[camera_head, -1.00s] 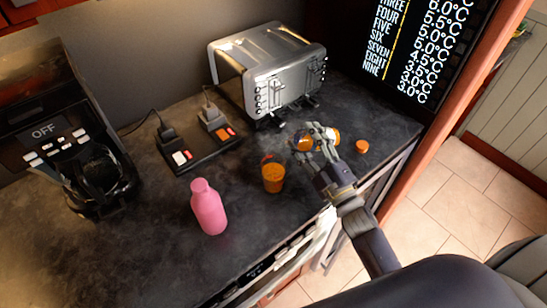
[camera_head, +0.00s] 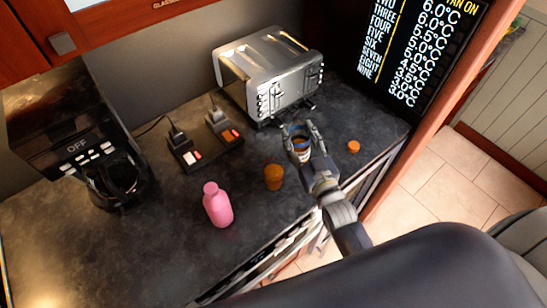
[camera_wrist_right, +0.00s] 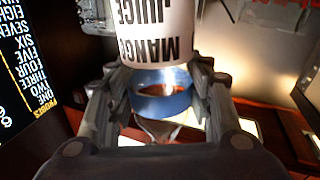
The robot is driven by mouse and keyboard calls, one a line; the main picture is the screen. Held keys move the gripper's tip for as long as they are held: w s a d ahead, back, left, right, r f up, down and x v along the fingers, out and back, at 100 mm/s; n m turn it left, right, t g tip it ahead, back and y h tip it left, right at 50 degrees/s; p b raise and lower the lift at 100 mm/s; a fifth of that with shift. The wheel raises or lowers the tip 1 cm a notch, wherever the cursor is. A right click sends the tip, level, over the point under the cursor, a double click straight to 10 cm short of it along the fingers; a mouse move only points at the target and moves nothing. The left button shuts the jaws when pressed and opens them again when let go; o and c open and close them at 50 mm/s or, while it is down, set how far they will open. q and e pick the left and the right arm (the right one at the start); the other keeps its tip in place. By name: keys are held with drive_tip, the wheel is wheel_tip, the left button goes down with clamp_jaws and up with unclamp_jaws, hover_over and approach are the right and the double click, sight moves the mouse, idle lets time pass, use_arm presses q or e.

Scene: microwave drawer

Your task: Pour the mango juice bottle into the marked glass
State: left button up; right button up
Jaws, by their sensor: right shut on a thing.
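My right gripper (camera_head: 302,140) is shut on the mango juice bottle (camera_head: 301,147) and holds it roughly upright near the front of the toaster. In the right wrist view, the bottle's white label (camera_wrist_right: 158,32) reads MANGO JUICE upside down, with a blue band (camera_wrist_right: 160,92) between the fingers. An orange-filled glass (camera_head: 273,177) stands on the dark counter, left of and nearer than the gripper, apart from it. I cannot make out a mark on the glass. My left gripper is not in view.
A pink bottle (camera_head: 217,205) stands left of the glass. A toaster (camera_head: 269,76) is behind the gripper. A power strip (camera_head: 205,149) and a coffee maker (camera_head: 88,150) are further left. An orange cap (camera_head: 353,146) lies on the right. The front left counter (camera_head: 130,255) is clear.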

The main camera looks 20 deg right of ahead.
sight(305, 137)
drive_tip(key=shift+r, duration=1.8)
